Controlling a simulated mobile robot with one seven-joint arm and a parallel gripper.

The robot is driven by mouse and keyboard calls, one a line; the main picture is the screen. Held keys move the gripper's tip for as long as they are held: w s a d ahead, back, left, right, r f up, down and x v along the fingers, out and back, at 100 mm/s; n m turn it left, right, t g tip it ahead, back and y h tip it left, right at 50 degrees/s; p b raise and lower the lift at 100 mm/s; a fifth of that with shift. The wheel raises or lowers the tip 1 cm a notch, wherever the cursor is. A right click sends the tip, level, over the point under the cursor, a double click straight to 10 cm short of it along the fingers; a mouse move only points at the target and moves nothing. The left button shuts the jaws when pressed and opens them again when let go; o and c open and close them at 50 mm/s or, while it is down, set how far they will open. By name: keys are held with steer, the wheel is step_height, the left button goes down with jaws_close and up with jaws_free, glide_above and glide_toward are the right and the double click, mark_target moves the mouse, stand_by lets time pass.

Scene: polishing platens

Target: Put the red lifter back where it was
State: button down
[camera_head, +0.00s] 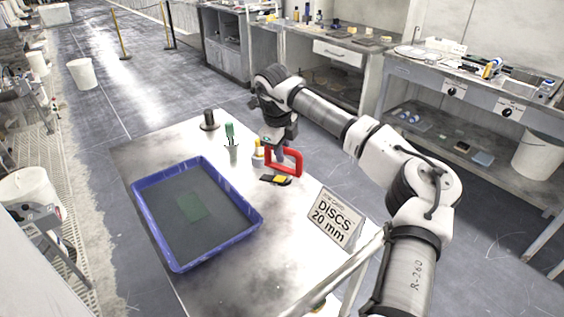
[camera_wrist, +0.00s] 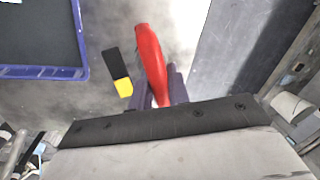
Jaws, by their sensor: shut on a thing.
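The red lifter (camera_head: 297,162) is a red loop-shaped handle at the far right part of the metal table. My gripper (camera_head: 279,150) is shut on it, seen from above and behind in the head view. In the wrist view the red lifter (camera_wrist: 150,58) stands out from between the dark fingers of my gripper (camera_wrist: 160,92). The fingers hide part of it. I cannot tell whether its lower edge touches the table.
A black and yellow item (camera_head: 276,180) lies beside the lifter. A small yellow-topped bottle (camera_head: 258,158), a cup with a green-handled tool (camera_head: 232,148) and a dark cylinder (camera_head: 209,121) stand nearby. A blue tray (camera_head: 148,222) is left; a DISCS sign (camera_head: 335,216) is right.

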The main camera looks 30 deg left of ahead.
mark_target(282, 167)
steer(key=shift+f+p, duration=0.5)
steer(key=shift+f, duration=1.9)
steer(key=c, duration=1.8)
jaws_free()
steer(key=shift+f, duration=0.25)
steer(key=o, duration=0.5)
steer(key=shift+r, duration=0.1)
steer(key=shift+c, duration=0.2)
step_height(282, 167, up, 12)
steer(key=s+b, duration=0.2)
steer(key=shift+s+b, duration=0.2)
steer(key=shift+b, duration=0.1)
